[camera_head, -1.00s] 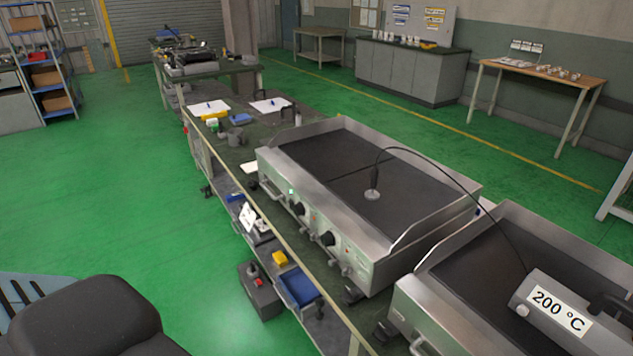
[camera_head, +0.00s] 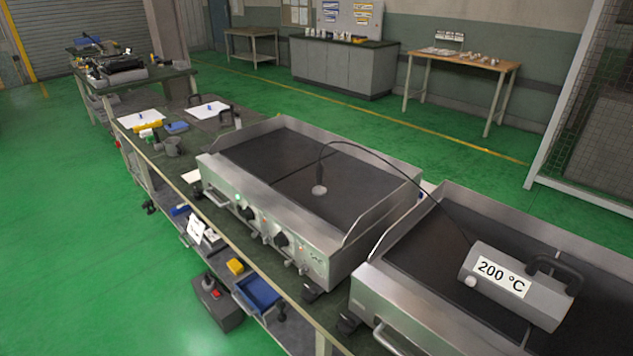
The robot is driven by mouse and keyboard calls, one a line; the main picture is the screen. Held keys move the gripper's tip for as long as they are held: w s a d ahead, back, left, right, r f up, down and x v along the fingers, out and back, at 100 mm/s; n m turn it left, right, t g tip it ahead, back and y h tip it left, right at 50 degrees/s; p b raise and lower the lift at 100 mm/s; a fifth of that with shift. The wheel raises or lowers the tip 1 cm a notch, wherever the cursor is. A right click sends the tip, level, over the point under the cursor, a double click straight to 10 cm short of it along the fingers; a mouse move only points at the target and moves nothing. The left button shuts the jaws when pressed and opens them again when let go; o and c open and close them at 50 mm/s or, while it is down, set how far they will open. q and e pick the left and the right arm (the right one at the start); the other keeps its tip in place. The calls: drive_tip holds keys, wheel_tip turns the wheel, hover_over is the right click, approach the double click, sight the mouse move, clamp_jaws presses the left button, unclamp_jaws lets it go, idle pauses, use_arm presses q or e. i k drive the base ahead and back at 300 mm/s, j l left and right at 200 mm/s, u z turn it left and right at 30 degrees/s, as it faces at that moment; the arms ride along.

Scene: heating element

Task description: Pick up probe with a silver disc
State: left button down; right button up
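The probe with a silver disc (camera_head: 319,190) stands on the dark plate of the middle griddle (camera_head: 276,154), its disc on the surface. A thin black cable arcs from the probe to the right, to the grey thermometer unit (camera_head: 516,285) labelled "200 °C". The unit has a black handle and rests on the second griddle (camera_head: 422,243) at the right. Neither of my grippers shows in the head view.
The griddles stand on a long green workbench (camera_head: 168,189) with papers, a grey cup and small items at its far end. A lower shelf holds a blue bin (camera_head: 257,294) and a yellow item. Green floor (camera_head: 75,230) lies open on the left.

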sight(319, 190)
drive_tip(key=j+z, duration=0.1)
drive_tip(key=z, duration=0.35)
drive_tip(key=i+j+z, duration=0.1)
drive_tip(key=z, duration=0.35)
drive_tip(key=j+z, duration=0.15)
drive_tip(key=z, duration=0.3)
drive_tip(key=j+z, duration=0.3)
drive_tip(key=j, duration=0.15)
drive_tip(key=j+z, duration=0.3)
drive_tip(key=j, duration=0.15)
drive_tip(key=k+j+z, duration=0.15)
drive_tip(key=j, duration=0.3)
drive_tip(key=j+z, duration=0.15)
drive_tip(key=j, duration=0.3)
drive_tip(key=k+j, duration=0.1)
drive_tip(key=j, duration=0.3)
drive_tip(key=k+j, duration=0.15)
drive_tip(key=j, duration=0.25)
drive_tip(key=k+j, duration=0.1)
drive_tip(key=j, duration=0.3)
drive_tip(key=k+j+z, duration=0.1)
drive_tip(key=j, duration=0.3)
